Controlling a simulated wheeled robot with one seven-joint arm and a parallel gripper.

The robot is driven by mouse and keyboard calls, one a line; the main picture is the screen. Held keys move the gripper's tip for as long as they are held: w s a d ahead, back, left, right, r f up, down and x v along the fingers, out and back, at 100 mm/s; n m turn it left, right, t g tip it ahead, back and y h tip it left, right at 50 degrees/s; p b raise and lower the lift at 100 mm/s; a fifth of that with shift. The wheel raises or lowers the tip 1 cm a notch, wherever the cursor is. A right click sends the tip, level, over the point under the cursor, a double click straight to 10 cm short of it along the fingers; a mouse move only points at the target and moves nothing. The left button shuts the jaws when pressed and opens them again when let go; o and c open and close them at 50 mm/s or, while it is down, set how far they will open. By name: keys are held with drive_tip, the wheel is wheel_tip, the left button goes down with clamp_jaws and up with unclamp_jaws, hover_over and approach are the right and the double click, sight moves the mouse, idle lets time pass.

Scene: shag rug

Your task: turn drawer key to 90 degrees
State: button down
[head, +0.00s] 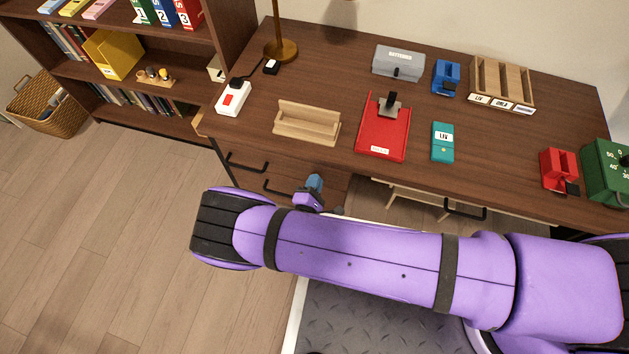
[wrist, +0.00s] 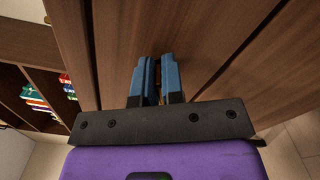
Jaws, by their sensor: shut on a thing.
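My gripper (head: 314,183) is at the front of the desk's left drawer stack (head: 232,160), below the desktop edge. In the wrist view, its two blue fingers (wrist: 156,72) point at the brown drawer front (wrist: 130,30). They are shut on the drawer key (wrist: 158,82), of which only a thin brassy sliver shows between them. The key's bow and the lock are mostly hidden by the fingers, so the key's angle cannot be read. In the head view my arm and fingers hide the key.
Dark drawer handles (head: 247,163) stick out left of my gripper. A bookshelf (head: 150,110) stands left. The floor (head: 120,230) in front is clear.

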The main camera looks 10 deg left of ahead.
drive_tip(key=m, duration=0.5)
drive_tip(key=shift+f, duration=0.2)
drive_tip(key=shift+m, duration=0.4)
drive_tip(key=c, duration=1.2)
unclamp_jaws()
drive_tip(key=shift+c, duration=0.2)
drive_tip(key=s, duration=1)
drive_tip(key=shift+s+a, duration=0.35)
drive_tip(key=shift+s, duration=0.05)
